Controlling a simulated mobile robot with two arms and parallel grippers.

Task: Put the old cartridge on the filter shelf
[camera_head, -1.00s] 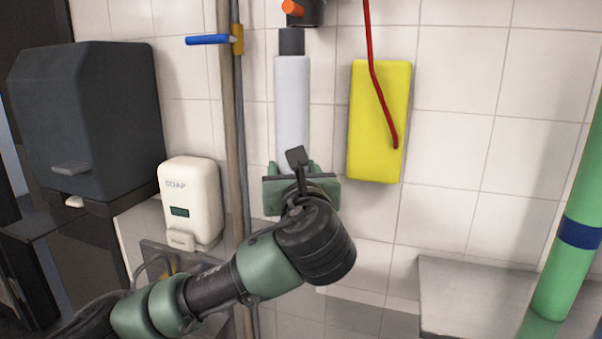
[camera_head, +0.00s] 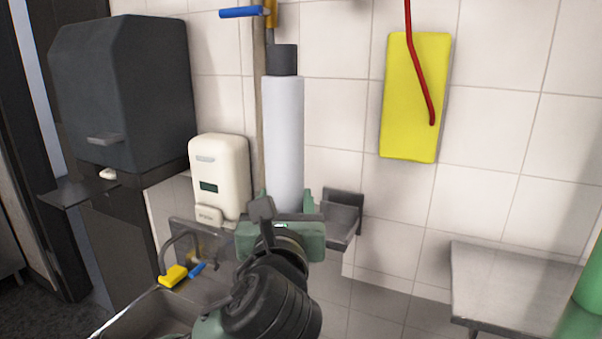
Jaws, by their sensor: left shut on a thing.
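The old cartridge (camera_head: 283,140) is a pale grey-white cylinder with a dark cap, upright in front of the tiled wall. My left gripper (camera_head: 281,222), green with dark parts, is shut on its lower end, which the gripper hides. A small grey metal shelf (camera_head: 342,218) on the wall shows just right of the gripper, partly covered by it. I cannot tell whether it is the filter shelf. The cartridge appears apart from any support. My right gripper is out of view.
A soap dispenser (camera_head: 220,178) and dark towel dispenser (camera_head: 122,90) are at left, above a sink (camera_head: 150,312). A yellow panel (camera_head: 414,110) with a red hose (camera_head: 420,75) hangs right. A steel surface (camera_head: 505,285) and green cylinder (camera_head: 588,285) stand lower right.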

